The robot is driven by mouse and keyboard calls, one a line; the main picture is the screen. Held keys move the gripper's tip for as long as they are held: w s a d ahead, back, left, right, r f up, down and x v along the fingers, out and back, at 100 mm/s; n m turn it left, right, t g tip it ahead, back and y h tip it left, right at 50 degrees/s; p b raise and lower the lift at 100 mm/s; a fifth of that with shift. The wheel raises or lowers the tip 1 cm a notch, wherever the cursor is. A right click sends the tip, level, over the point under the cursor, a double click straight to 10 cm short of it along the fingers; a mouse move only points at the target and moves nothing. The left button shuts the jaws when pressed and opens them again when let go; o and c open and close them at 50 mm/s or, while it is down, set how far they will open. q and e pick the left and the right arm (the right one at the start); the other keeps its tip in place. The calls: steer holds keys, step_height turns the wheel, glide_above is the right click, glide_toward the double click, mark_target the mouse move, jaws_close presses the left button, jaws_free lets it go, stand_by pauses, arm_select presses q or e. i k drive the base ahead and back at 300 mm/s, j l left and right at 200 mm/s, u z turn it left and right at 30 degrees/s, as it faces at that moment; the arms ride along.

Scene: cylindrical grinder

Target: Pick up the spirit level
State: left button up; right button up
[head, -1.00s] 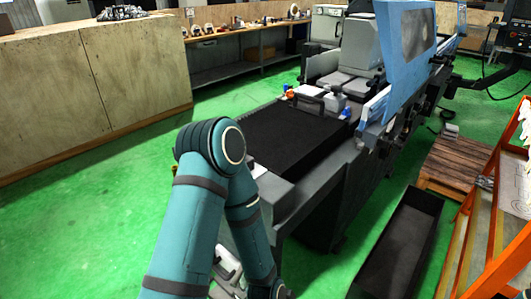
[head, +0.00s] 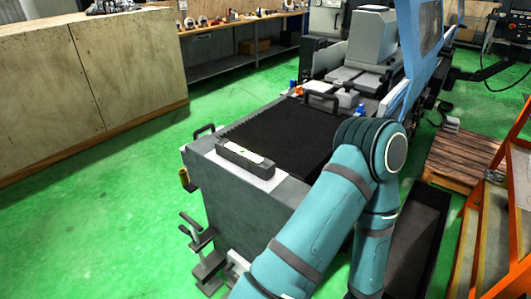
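The spirit level (head: 245,160) is a dark grey bar with a pale top face and a small greenish vial near its middle. It lies flat on the grey ledge at the near end of the grinder (head: 247,220). One teal arm of mine rises from the bottom of the head view to the right of the level, and its elbow covers part of the grinder's right side. No hand of mine shows on or beside the level, and both grippers are out of view.
A dark open trough (head: 428,225) and a wooden pallet (head: 465,160) are at right, near an orange rack (head: 480,230). Green floor (head: 110,220) is clear at left.

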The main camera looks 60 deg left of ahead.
mark_target(263, 168)
steer(key=k+j+z, duration=0.3)
steer(key=j, duration=0.15)
steer(key=k+j+z, duration=0.15)
steer(key=j+z, duration=0.2)
steer(key=k+j+z, duration=0.25)
steer(key=k+j, duration=0.4)
steer(key=j, duration=0.15)
